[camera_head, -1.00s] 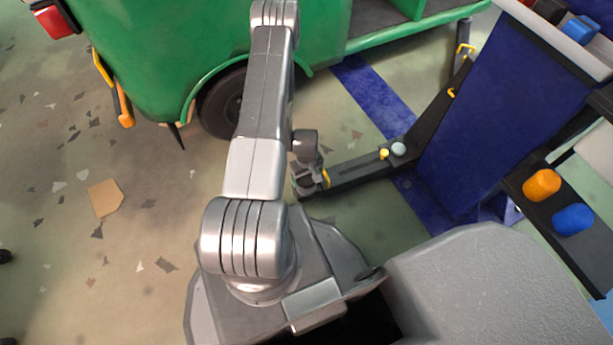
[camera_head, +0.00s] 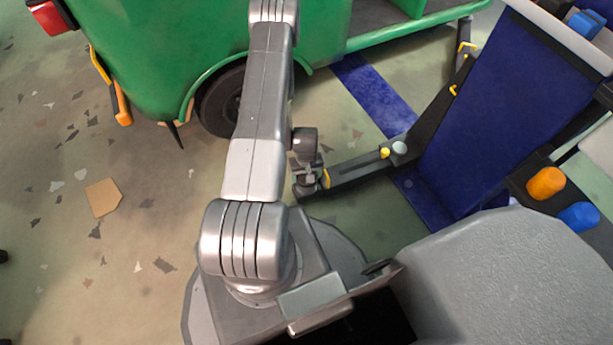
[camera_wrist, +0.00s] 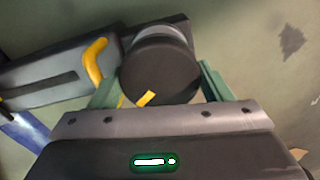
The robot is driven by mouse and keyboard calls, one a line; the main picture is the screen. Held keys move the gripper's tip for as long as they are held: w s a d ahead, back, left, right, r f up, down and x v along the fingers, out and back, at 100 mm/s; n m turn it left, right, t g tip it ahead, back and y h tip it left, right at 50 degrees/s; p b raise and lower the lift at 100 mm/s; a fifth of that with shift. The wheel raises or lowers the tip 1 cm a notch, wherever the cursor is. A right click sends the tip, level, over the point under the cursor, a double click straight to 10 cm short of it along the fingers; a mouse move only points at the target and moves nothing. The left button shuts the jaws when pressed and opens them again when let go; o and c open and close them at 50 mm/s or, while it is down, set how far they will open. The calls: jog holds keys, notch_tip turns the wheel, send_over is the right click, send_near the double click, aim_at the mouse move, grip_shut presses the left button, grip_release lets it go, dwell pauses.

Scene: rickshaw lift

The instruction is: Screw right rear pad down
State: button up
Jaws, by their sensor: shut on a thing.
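The right rear pad (camera_wrist: 160,78) is a round dark disc with a yellow mark on its face, at the end of a lift arm. In the wrist view the green fingers of my gripper (camera_wrist: 160,84) stand on either side of it and are shut on it. The dark lift arm (camera_head: 358,168) reaches from the blue column to my gripper (camera_head: 308,182) in the head view. It also shows at left in the wrist view (camera_wrist: 50,82), with a yellow handle (camera_wrist: 95,62). In the head view my gripper mostly hides the pad.
The green rickshaw (camera_head: 190,45) stands just beyond, its wheel (camera_head: 222,100) left of my arm. The blue lift column (camera_head: 500,105) stands at right, with an orange knob (camera_head: 546,184) and a blue knob (camera_head: 579,217) nearby. Floor at left is open, with scattered scraps.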

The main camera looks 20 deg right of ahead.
jog(key=m+b, duration=0.2)
jog(key=m, duration=0.4)
jog(key=shift+r, duration=0.1)
jog(key=shift+m+b, duration=0.3)
jog(key=shift+m, duration=0.1)
jog(key=o, duration=0.7)
notch_tip(320, 180, up, 14)
jog(key=p, duration=0.4)
jog(key=shift+p, duration=0.3)
notch_tip(320, 180, down, 14)
jog(key=b, duration=0.4)
jog(key=shift+b, duration=0.35)
